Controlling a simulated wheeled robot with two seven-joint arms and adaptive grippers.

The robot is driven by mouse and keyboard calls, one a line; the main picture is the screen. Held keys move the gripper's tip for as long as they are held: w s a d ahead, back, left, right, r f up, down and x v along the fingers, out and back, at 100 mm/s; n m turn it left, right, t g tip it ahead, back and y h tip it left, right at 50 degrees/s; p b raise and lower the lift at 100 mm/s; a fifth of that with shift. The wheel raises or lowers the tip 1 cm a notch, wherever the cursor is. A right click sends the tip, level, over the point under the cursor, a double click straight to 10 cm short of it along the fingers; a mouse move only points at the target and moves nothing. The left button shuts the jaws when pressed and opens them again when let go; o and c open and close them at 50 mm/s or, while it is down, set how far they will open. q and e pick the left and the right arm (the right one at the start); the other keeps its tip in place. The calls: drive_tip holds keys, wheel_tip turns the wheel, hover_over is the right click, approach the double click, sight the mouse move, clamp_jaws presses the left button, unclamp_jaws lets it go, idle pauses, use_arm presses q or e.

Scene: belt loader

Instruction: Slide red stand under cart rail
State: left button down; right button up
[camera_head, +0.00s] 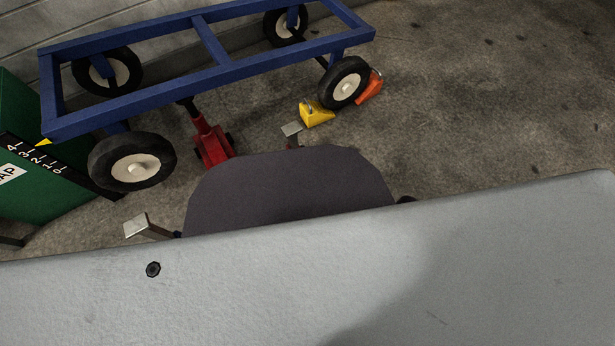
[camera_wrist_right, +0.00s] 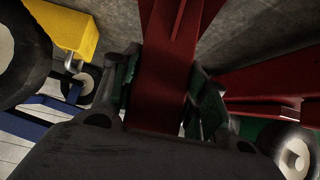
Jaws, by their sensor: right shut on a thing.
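The red stand shows in the head view as a pale metal top plate (camera_head: 292,129) on a short visible bit of red post. The rest is hidden behind a dark grey shape. The plate appears on the near side of the blue cart's near rail (camera_head: 230,82), apart from it in the picture. In the right wrist view my right gripper (camera_wrist_right: 163,92) is shut on the red stand (camera_wrist_right: 160,75), with green-padded fingers on both sides. The gripper is hidden in the head view. My left gripper is in neither view.
A red jack (camera_head: 211,145) stands under the near rail, left of the stand. A yellow chock (camera_head: 317,115) and an orange chock (camera_head: 370,86) flank the right near wheel (camera_head: 344,83). A green box (camera_head: 25,190) is at left. Open floor lies right.

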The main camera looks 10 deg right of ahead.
drive_tip(key=shift+w+a+r, duration=0.1)
drive_tip(key=o, duration=1.2)
drive_tip(key=shift+o, duration=0.6)
drive_tip(key=shift+s+f, duration=0.2)
drive_tip(key=shift+d+r, duration=0.15)
drive_tip(key=shift+d, duration=0.05)
